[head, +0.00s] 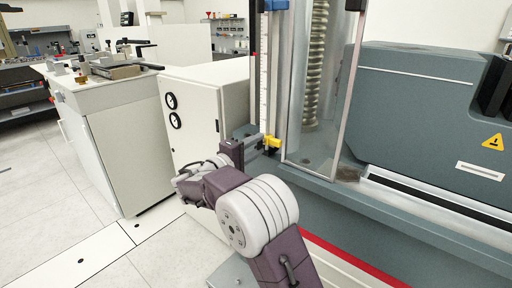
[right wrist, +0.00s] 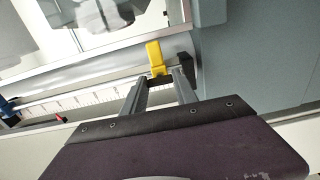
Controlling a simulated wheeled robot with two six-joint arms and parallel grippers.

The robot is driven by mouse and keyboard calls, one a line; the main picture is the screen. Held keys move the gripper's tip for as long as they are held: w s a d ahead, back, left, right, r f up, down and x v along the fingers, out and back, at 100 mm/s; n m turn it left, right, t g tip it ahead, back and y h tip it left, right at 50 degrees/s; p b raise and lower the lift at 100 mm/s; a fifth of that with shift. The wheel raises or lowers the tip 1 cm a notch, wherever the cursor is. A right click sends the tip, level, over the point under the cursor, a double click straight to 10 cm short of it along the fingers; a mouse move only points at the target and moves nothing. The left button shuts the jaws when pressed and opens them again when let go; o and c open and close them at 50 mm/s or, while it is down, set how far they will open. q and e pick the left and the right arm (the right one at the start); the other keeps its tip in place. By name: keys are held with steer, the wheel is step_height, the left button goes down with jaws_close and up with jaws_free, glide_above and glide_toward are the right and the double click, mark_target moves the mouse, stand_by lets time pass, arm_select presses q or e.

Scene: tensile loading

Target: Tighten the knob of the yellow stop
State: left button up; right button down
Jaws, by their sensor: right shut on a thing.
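The yellow stop (head: 272,142) sits low on the white ruled scale (head: 262,80), beside the clear guard of the machine. In the right wrist view the yellow stop (right wrist: 154,55) is a bent yellow piece just beyond my fingertips. My right gripper (head: 256,143) reaches it from the left in the head view. In the right wrist view my right gripper (right wrist: 160,79) has its two grey fingers shut at the stop's near end, on its knob. The knob itself is mostly hidden between the fingertips. My left gripper is not in view.
A clear guard (head: 332,90) encloses a tall screw (head: 315,65) right of the scale. A blue piece (head: 274,5) sits high on the scale. A grey machine housing (head: 425,110) fills the right. A white cabinet (head: 205,115) stands behind my arm. The floor (head: 50,190) at left is clear.

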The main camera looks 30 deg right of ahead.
steer(key=c, duration=1)
jaws_free()
steer(key=shift+o, duration=0.2)
steer(key=p+v, duration=0.2)
steer(key=v, duration=0.7)
